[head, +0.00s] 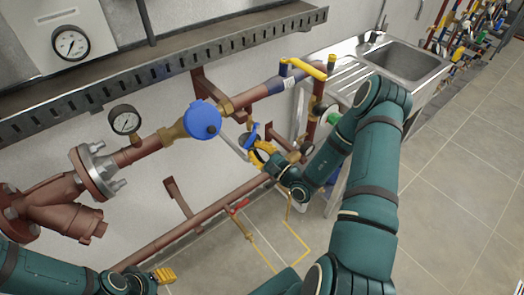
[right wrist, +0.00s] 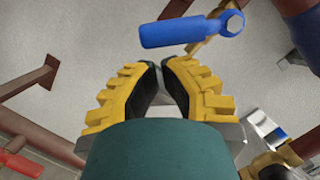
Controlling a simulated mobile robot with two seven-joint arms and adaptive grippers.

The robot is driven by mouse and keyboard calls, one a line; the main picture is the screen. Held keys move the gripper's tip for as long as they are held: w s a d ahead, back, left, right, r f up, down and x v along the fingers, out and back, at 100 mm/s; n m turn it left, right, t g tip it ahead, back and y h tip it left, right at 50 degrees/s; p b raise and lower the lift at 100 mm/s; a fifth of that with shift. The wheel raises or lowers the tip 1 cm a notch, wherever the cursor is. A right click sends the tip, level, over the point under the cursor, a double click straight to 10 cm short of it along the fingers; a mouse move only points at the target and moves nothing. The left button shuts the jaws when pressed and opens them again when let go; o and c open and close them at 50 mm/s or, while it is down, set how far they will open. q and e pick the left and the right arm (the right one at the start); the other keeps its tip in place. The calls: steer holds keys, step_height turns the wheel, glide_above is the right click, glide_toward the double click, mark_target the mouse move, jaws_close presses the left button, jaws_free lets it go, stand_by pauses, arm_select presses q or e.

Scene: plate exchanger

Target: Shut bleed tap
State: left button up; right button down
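A small tap with a blue lever (head: 250,138) sits below the brass joint of the upper pipe; I take it for the bleed tap. In the right wrist view the blue lever (right wrist: 175,33) lies crosswise just beyond my fingertips, with a bolt at its right end. My right gripper (head: 258,153) is beside the lever. In the wrist view its yellow fingers (right wrist: 160,66) are drawn nearly together with nothing between them, and a gap to the lever shows. My left gripper (head: 163,275) is low at the left, far from the tap; its finger opening is unclear.
A round blue cap (head: 202,119) and a gauge (head: 125,120) are on the upper pipe. A yellow lever (head: 307,67) and green handwheel (head: 333,116) are at the right. A red-handled tap (head: 238,206) is lower. A sink (head: 402,62) stands behind; the floor at right is clear.

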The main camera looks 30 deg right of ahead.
arm_select(q)
steer(key=shift+w+r+p, duration=0.2)
steer(key=shift+r+p, duration=0.3)
arm_select(e)
steer(key=shift+a+r+m+h, duration=0.3)
steer(key=shift+a+m, duration=0.25)
steer(key=shift+m, duration=0.45)
arm_select(q)
steer(key=shift+r, duration=0.1)
arm_select(e)
steer(key=shift+a, duration=0.1)
arm_select(q)
step_height(320, 180, up, 8)
steer(key=w+p, duration=0.1)
steer(key=p, duration=0.6)
steer(key=shift+w+a+f+t, duration=0.2)
steer(key=shift+w+a+t, duration=0.05)
steer(key=shift+t, duration=0.05)
arm_select(e)
steer(key=shift+s+a+r+m+t+h, duration=0.1)
steer(key=shift+a+r+m+t+h, duration=0.35)
steer(key=shift+m, duration=1.2)
steer(key=shift+s+a+r+m+h, duration=0.1)
steer(key=shift+a+r+m+h, duration=0.6)
steer(key=shift+m, duration=0.9)
steer(key=shift+a+r+m+t+h, duration=0.25)
steer(key=shift+a+r+m+h, duration=0.3)
steer(key=shift+m, duration=1.1)
steer(key=shift+a+r, duration=0.1)
